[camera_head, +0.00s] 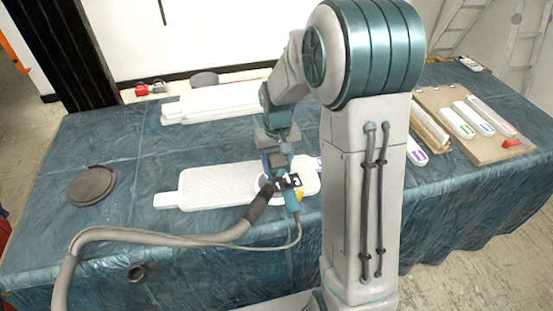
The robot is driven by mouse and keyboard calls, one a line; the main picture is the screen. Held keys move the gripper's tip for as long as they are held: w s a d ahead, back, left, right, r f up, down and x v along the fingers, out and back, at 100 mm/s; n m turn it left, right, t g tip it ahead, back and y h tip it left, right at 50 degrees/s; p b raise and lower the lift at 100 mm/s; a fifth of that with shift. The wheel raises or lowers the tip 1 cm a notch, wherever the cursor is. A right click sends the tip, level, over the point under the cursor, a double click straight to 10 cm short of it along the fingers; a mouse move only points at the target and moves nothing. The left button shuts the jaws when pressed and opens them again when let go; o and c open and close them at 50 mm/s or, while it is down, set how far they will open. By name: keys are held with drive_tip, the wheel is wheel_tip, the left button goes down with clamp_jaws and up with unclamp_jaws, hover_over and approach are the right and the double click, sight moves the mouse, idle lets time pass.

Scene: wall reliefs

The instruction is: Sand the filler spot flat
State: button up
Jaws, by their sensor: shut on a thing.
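My gripper (284,184) is at the right part of a white relief panel (215,187) lying on the covered table. It is shut on a sander (292,202) with a blue body, a round pale head and a grey hose. The sander's head is over the panel's right end; I cannot tell whether it touches the surface. The filler spot cannot be made out; it may be hidden under the sander or too small to see.
The grey hose (150,236) runs left across the table (130,150). A dark round disc (91,185) lies at the left. Another white panel (215,103) lies behind. A board (475,125) with several coloured-label sanding blocks is at the right. My arm column hides part of the table.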

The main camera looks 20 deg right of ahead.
drive_tip(key=shift+w+r+p, duration=0.1)
drive_tip(key=shift+r+p, duration=2)
drive_tip(key=shift+r, duration=1.1)
